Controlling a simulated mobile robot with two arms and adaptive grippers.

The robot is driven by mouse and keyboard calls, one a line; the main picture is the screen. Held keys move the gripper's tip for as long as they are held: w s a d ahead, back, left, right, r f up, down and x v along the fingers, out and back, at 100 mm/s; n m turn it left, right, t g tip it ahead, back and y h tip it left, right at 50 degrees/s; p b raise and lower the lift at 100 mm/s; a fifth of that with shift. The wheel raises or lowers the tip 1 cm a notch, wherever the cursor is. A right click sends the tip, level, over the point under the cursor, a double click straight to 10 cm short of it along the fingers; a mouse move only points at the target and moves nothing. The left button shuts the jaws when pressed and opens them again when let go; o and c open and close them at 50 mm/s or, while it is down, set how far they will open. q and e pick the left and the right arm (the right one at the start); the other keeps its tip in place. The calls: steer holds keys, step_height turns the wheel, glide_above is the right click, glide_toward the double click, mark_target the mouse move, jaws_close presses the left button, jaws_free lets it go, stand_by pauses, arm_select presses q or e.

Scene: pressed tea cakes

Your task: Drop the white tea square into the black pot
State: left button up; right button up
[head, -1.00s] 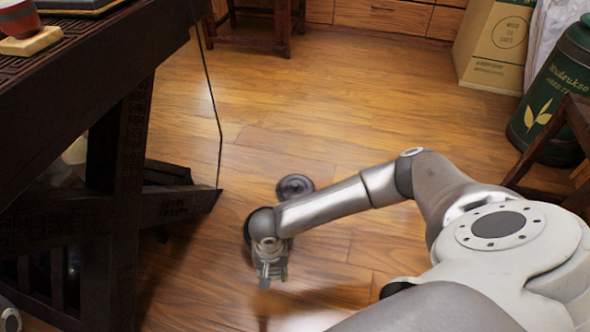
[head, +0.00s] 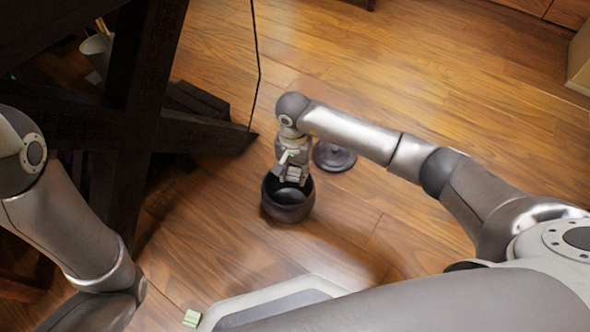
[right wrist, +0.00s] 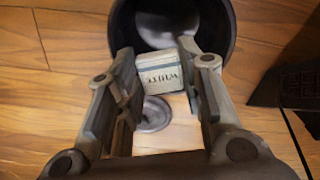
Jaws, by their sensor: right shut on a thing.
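The black pot (head: 287,212) stands open on the wooden floor in the head view. Its dark wall and mouth also show at the top of the right wrist view (right wrist: 228,38). My right gripper (head: 291,178) is over the pot's mouth in the head view. In the right wrist view its fingers (right wrist: 163,85) are shut on the white tea square (right wrist: 160,74), a pale block with dark lettering on its face. The square appears beside the pot's rim there; its exact height over the pot is hard to tell. My left arm shows at the left, but its gripper is out of view.
A round dark lid (head: 334,156) lies on the floor right behind the pot; it also shows in the right wrist view (right wrist: 153,114). A small green square (head: 192,318) is at the bottom edge. A dark wooden table frame (head: 150,90) stands at the left.

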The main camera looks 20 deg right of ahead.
mark_target(293, 175)
steer(key=shift+f+b, duration=0.8)
steer(key=shift+f, duration=0.6)
steer(key=o, duration=0.8)
steer(key=shift+r, duration=0.15)
step_height(293, 175, up, 12)
steer(key=shift+f, duration=0.1)
